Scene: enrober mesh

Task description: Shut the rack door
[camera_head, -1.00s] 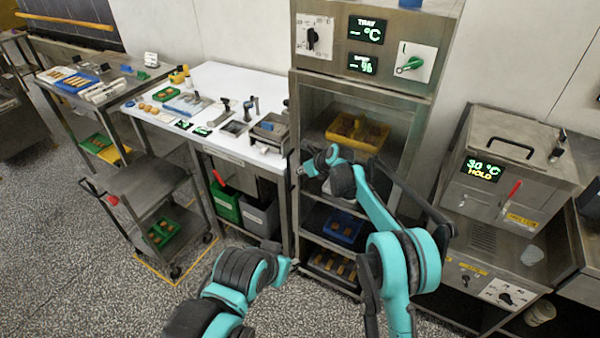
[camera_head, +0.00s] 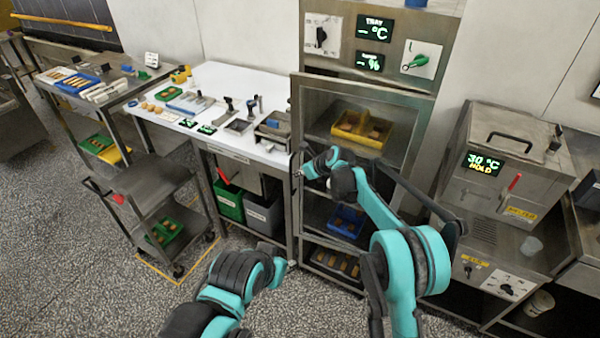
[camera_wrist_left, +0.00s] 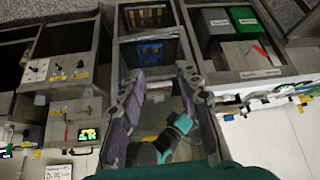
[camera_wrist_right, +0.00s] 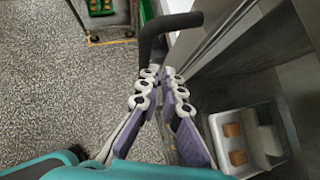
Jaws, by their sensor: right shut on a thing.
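The steel rack (camera_head: 296,130) stands in the middle of the head view, with trays inside on several levels. Its framed door front shows at the upper part; how far it stands ajar is hard to tell. A dark bar handle (camera_wrist_right: 152,42) shows in the right wrist view. My right gripper (camera_wrist_right: 160,76) is shut on this handle; in the head view it is at the rack's left edge (camera_head: 300,172), partly hidden by my arm. My left gripper (camera_wrist_left: 158,100) is open and empty, its fingers spread toward the rack in the left wrist view.
A machine with a lid (camera_head: 515,150) stands to the right. Speckled floor is clear in front.

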